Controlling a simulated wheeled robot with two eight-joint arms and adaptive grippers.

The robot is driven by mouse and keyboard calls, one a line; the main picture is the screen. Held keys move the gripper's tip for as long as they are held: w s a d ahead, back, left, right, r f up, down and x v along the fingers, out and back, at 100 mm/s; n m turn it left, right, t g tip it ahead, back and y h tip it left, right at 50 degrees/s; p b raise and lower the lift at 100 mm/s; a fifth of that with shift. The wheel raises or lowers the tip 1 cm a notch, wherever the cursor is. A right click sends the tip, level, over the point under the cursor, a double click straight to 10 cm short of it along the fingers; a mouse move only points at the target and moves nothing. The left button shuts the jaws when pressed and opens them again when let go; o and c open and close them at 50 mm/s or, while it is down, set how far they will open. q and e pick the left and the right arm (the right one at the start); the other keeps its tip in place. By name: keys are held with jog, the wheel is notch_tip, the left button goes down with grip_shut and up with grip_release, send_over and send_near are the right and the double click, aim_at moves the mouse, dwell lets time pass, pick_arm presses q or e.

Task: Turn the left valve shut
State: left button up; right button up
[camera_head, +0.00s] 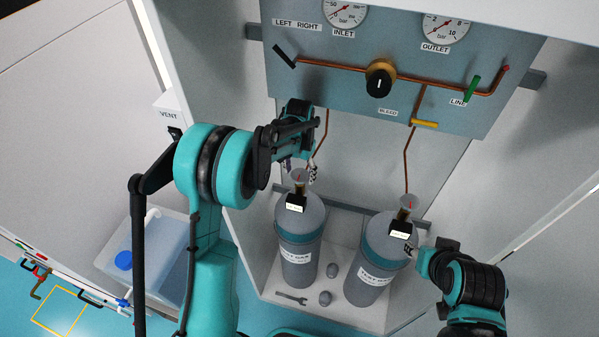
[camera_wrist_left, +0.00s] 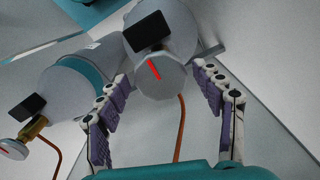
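The left valve (camera_head: 299,175) is a grey round knob with a red mark, on top of the left grey cylinder (camera_head: 301,244) with a teal band. My left gripper (camera_head: 313,168) is right beside this knob in the head view, partly hidden by my own arm. In the left wrist view the knob (camera_wrist_left: 160,78) lies between the two spread purple-padded fingers of my left gripper (camera_wrist_left: 160,88), with a gap showing on each side. My right gripper (camera_head: 424,254) is beside the right cylinder (camera_head: 374,260); its fingers are too small to read.
The right cylinder's valve (camera_head: 407,202) also has a red mark. Copper pipes run up to a blue-grey panel (camera_head: 340,105) with gauges, a black knob (camera_head: 380,80) and a green lever (camera_head: 472,88). A wrench (camera_head: 291,298) lies on the cabinet floor in front of the cylinders.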

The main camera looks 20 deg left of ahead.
aim_at(299, 176)
pick_arm(q)
jog(key=shift+r, duration=0.1)
notch_tip(299, 176, up, 7)
jog(key=shift+r, duration=0.15)
dwell(0.5)
dwell(0.3)
jog(key=shift+s+r, duration=0.1)
jog(key=shift+s, duration=0.15)
jog(key=s+r+n+t+b, duration=0.25)
jog(key=s+b, duration=0.35)
jog(key=s, duration=0.5)
jog(key=s+f+n+t+b, duration=0.1)
jog(key=s+f+t+b, duration=0.3)
jog(key=s, duration=0.9)
notch_tip(299, 176, down, 4)
jog(key=shift+s+a+r+t+b, duration=0.15)
jog(key=shift+s+a+t+b, duration=0.15)
jog(key=shift+b, duration=0.35)
